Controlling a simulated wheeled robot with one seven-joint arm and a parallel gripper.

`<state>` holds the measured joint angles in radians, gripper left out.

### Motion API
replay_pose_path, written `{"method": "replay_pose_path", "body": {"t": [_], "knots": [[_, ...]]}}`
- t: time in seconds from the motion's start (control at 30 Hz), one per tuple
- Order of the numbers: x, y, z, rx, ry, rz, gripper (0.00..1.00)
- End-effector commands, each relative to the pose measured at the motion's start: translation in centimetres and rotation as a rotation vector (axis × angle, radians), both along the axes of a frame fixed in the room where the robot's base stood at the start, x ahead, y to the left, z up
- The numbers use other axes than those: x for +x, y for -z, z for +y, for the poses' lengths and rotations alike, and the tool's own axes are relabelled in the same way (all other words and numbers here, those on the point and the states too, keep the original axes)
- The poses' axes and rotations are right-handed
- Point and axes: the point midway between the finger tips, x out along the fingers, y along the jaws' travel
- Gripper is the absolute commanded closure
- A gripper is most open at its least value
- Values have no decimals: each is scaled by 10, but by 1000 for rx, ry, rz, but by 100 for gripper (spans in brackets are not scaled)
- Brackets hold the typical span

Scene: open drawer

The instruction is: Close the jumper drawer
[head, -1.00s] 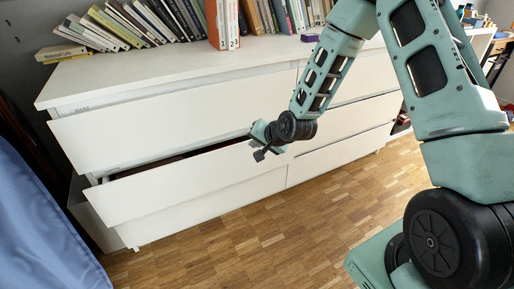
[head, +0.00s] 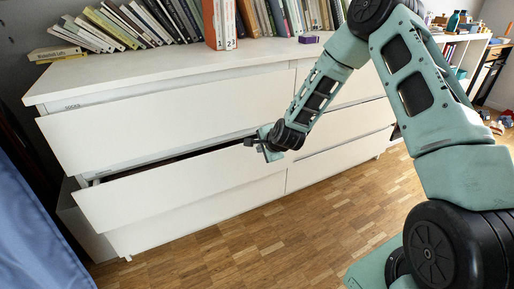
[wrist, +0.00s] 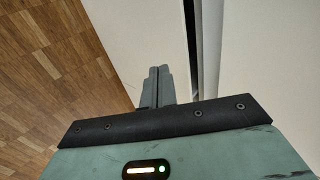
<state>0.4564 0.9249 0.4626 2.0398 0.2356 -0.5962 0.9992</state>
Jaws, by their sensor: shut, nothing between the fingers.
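A white chest of drawers (head: 150,72) stands against the wall. Its middle left drawer (head: 170,195) is pulled out, with a dark gap along its top edge; its contents cannot be made out. The drawer above it (head: 150,122) also stands out from the frame. My gripper (head: 250,142) is shut and empty near the right end of the middle drawer's top edge. In the wrist view its closed fingers (wrist: 157,82) lie over a white panel (wrist: 125,40), beside a dark gap; contact cannot be told.
Books (head: 130,25) and a small purple box (head: 308,38) stand on top of the chest. A blue cloth (head: 35,225) hangs at the left. The wooden floor (head: 230,240) in front is clear. Shelves with small items stand at far right.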

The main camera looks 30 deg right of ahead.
Motion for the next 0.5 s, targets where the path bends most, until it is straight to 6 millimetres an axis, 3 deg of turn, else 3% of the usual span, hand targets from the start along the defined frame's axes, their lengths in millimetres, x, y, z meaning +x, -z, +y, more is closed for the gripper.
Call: {"method": "replay_pose_path", "body": {"t": [0.2, 0.5], "knots": [[27, -2, 0, -1, -1, -4, 100], [32, -3, 0, -1, -1, -3, 100]]}}
